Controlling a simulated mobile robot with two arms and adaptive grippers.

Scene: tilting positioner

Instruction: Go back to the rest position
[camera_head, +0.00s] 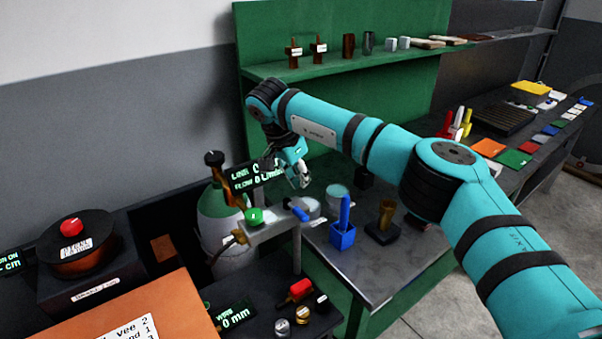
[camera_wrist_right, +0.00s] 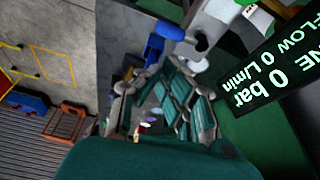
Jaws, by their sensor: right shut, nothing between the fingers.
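My right arm, teal with black bands, reaches in from the lower right of the head view and bends down at its far end. My right gripper (camera_head: 303,180) hangs above the valve block with the green knob (camera_head: 254,215) and the blue lever (camera_head: 297,210). It is shut and holds nothing. My left gripper is not in view.
A gas cylinder (camera_head: 222,220) stands left of the valve block, beside a flow display (camera_head: 258,175). A blue holder (camera_head: 342,236) and a brass cup (camera_head: 386,214) stand on the metal table (camera_head: 368,271). A green shelf (camera_head: 330,66) runs behind. A red-button box (camera_head: 75,250) is at left.

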